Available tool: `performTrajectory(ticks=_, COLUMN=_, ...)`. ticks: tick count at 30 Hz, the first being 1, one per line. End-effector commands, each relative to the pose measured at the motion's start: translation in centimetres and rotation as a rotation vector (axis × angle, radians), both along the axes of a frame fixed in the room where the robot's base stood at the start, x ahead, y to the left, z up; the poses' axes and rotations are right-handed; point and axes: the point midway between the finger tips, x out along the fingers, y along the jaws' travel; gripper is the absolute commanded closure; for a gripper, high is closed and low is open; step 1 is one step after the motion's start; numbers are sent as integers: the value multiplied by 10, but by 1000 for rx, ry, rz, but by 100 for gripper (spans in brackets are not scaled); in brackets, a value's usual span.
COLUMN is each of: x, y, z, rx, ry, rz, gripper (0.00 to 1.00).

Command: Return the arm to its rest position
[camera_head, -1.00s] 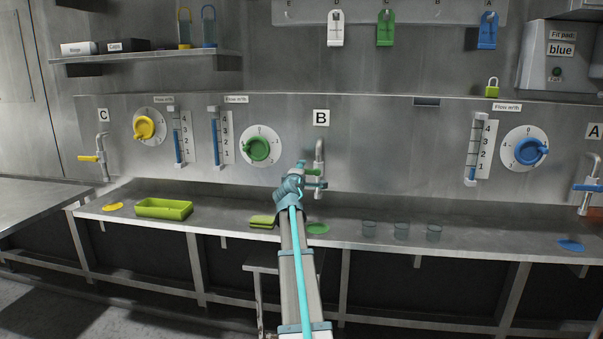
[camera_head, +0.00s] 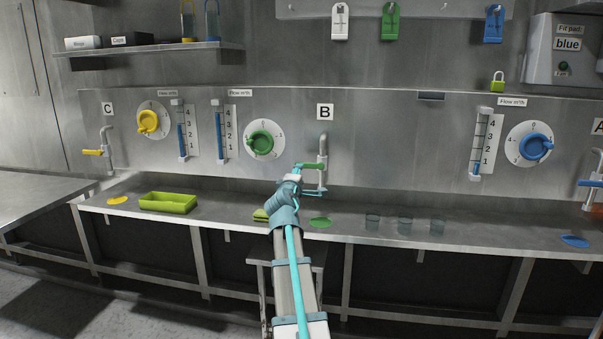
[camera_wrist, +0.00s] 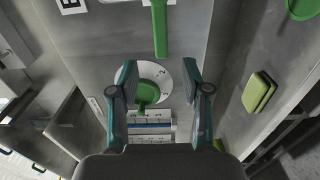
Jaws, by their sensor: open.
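My arm reaches out over the counter in the head view, with its end just left of tap B (camera_head: 322,165). My gripper (camera_wrist: 158,68) is open in the wrist view, its two teal fingers apart with nothing between them. Beyond the fingers are the green dial (camera_wrist: 148,93) on its white plate and a green lever (camera_wrist: 160,30). In the head view the green dial (camera_head: 262,143) is on the back panel, above and left of my arm's end. Whether the fingers touch tap B cannot be told.
Yellow-green pads (camera_head: 260,215) lie beside my arm, partly hidden by it. A green disc (camera_head: 320,222) and several glasses (camera_head: 405,225) are to the right. A yellow-green tray (camera_head: 168,203) stands left. A shelf (camera_head: 150,49) juts out at upper left.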

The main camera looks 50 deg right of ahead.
Motion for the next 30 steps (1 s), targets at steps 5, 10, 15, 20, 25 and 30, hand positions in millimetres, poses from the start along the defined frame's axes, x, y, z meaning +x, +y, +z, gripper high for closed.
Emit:
performTrajectory(ticks=5, x=-4, y=7, z=0, rx=1, ry=1, rz=-1, gripper=52)
performTrajectory(ticks=10, x=-4, y=6, z=0, rx=1, ry=1, rz=-1, gripper=52)
performTrajectory(ticks=15, x=-4, y=6, z=0, rx=0, ry=0, rz=-1, gripper=52)
performTrajectory(ticks=20, x=-7, y=4, z=-5, rx=51, ry=-47, rz=-19, gripper=52)
performTrajectory(ticks=25, x=-27, y=11, z=-70, rx=359, ry=-210, rz=-109, gripper=52)
performTrajectory(ticks=30, x=-20, y=47, z=-181, rx=638, ry=-239, rz=-175, gripper=52)
